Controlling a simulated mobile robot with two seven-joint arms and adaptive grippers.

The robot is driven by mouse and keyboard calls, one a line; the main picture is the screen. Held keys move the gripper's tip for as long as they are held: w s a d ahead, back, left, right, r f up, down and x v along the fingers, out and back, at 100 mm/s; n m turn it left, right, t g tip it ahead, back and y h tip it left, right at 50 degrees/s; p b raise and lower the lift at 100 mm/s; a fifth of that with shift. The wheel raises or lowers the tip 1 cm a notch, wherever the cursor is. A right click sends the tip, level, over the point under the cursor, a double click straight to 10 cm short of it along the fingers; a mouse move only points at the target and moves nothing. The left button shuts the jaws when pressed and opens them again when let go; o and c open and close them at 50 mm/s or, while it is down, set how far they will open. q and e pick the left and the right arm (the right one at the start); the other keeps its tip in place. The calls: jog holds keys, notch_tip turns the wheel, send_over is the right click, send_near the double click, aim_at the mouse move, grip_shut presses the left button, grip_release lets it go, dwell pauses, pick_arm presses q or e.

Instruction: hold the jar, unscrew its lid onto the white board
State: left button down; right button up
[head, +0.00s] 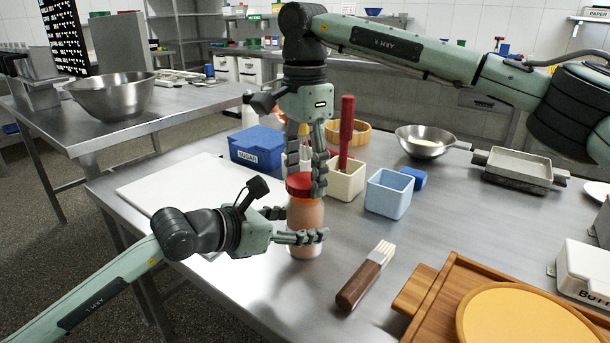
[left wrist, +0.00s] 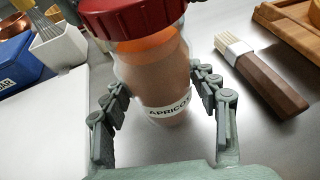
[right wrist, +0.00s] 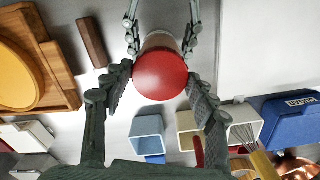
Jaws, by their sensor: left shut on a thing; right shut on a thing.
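The jar (head: 305,215) stands upright on the steel table, with orange-pink contents and an "APRICOT" label (left wrist: 168,110) that shows in the left wrist view. Its red lid (head: 298,184) is on top of the jar; the right wrist view shows the lid (right wrist: 160,75) from above. My left gripper (head: 303,228) is shut around the jar's body from the side. My right gripper (head: 306,180) points down from above, shut on the lid. The white board (head: 160,185) lies flat to the left of the jar, its visible surface bare.
A blue sugar box (head: 257,148), a cream container (head: 346,180) and a light blue container (head: 389,193) stand behind the jar. A brush (head: 365,275) lies to its right. A wooden tray (head: 425,288) is at the front right. A metal bowl (head: 425,141) sits further back.

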aim_at(305, 179)
jog(key=shift+r, duration=0.1)
jog(key=shift+r, duration=1.9)
pick_arm(q)
jog(key=shift+c, duration=2)
grip_release()
